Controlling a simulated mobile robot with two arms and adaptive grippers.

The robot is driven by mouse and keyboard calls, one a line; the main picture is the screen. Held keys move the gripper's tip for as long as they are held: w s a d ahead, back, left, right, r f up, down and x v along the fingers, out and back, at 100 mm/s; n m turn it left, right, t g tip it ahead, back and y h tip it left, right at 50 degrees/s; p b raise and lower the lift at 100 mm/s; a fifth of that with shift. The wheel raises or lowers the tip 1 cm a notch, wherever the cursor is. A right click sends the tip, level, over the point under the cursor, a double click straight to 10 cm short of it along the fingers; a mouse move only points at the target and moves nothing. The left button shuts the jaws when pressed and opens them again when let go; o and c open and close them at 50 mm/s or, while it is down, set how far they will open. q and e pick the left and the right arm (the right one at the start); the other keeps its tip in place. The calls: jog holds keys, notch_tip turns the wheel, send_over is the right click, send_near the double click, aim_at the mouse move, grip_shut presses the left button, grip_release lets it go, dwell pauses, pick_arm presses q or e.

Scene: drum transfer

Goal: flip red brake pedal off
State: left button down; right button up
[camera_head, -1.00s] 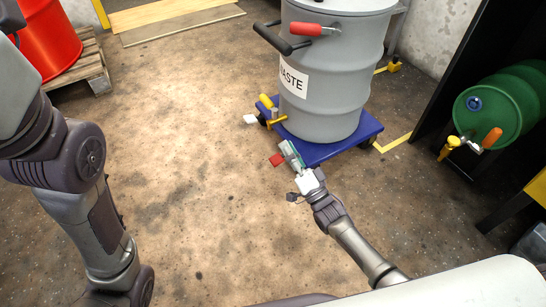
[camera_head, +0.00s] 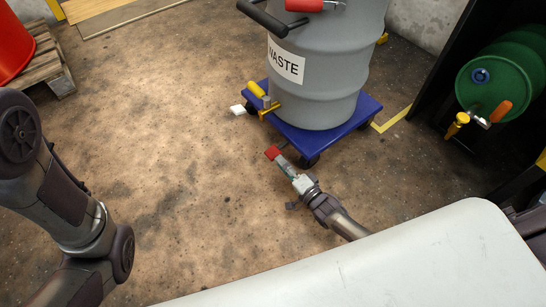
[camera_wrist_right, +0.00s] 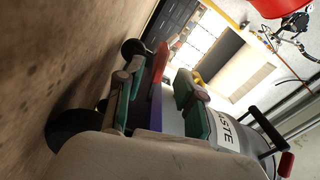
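The red brake pedal (camera_head: 272,153) sticks out at the front left of the blue dolly (camera_head: 363,109), low near the floor. My right gripper (camera_head: 284,163) is just in front and to the right of the pedal, pointing at it. In the right wrist view its two green-padded fingers (camera_wrist_right: 158,82) are apart, and the red pedal (camera_wrist_right: 160,62) shows in the gap beyond the tips. I cannot tell whether they touch it. My left arm comes in from the left; its gripper is out of view.
A grey waste drum (camera_head: 318,88) stands on the dolly. A green drum (camera_head: 503,88) lies at right. A red drum on a pallet (camera_head: 52,73) is at left. The middle floor is clear.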

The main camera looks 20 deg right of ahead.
aim_at(273, 153)
jog(key=b+x, duration=0.1)
jog(key=x, duration=0.3)
jog(key=shift+w+f+b, duration=0.1)
jog(key=shift+f+b, duration=0.05)
jog(key=shift+b, duration=0.2)
jog(key=shift+w+a, duration=0.2)
jog(key=shift+w, duration=0.3)
grip_shut()
